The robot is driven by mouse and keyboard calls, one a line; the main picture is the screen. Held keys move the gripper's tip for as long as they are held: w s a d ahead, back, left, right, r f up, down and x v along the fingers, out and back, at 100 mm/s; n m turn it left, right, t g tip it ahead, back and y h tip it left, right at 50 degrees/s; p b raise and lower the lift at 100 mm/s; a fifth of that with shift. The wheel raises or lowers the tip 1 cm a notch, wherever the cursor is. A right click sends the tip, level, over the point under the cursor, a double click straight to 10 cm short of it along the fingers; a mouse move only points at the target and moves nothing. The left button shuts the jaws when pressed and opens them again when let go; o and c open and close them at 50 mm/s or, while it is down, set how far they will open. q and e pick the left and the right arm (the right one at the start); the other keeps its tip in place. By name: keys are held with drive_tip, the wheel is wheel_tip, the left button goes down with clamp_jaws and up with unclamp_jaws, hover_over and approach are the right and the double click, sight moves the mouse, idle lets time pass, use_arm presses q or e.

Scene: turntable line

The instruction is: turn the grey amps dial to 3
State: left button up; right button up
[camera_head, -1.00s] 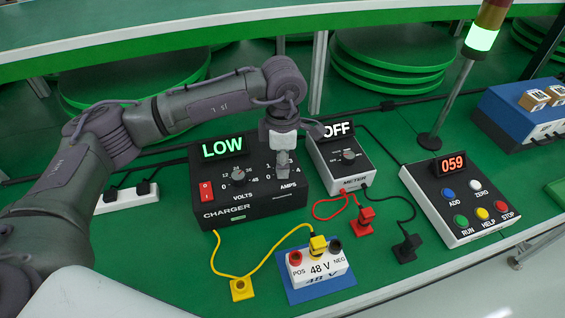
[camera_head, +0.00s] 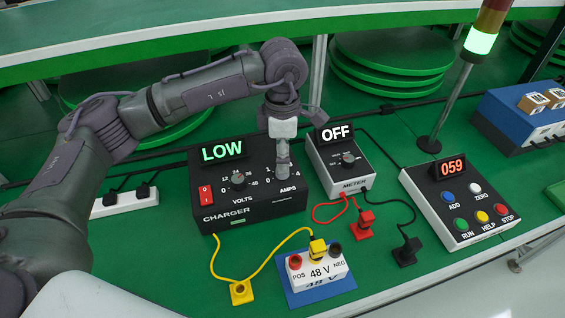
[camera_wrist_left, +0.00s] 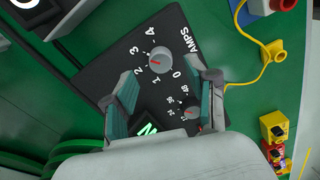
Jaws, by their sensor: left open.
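The charger (camera_head: 262,208) is a black box with a lit LOW display (camera_head: 222,151) and two dials. The grey amps dial (camera_wrist_left: 158,60) shows in the left wrist view inside a scale from 0 to 4. Its red mark lies on the lower-left part of its face; I cannot tell the exact number it points at. My left gripper (camera_head: 284,168) is over the amps side of the charger, pointing down, and covers the dial in the head view. In the wrist view the open left gripper (camera_wrist_left: 160,70) has a finger on either side of the dial, apart from it. My right gripper is not in view.
The volts dial (camera_head: 238,179) and a red switch (camera_head: 206,195) are left of the gripper. The meter (camera_head: 338,165), showing OFF, stands close on the right. A yellow cable (camera_head: 262,272) and the 48 V block (camera_head: 318,268) lie in front. A button box (camera_head: 460,200) is farther right.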

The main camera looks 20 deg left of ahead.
use_arm(q)
wheel_tip(320, 180, up, 8)
drive_tip(key=shift+s, duration=0.1)
idle(0.6)
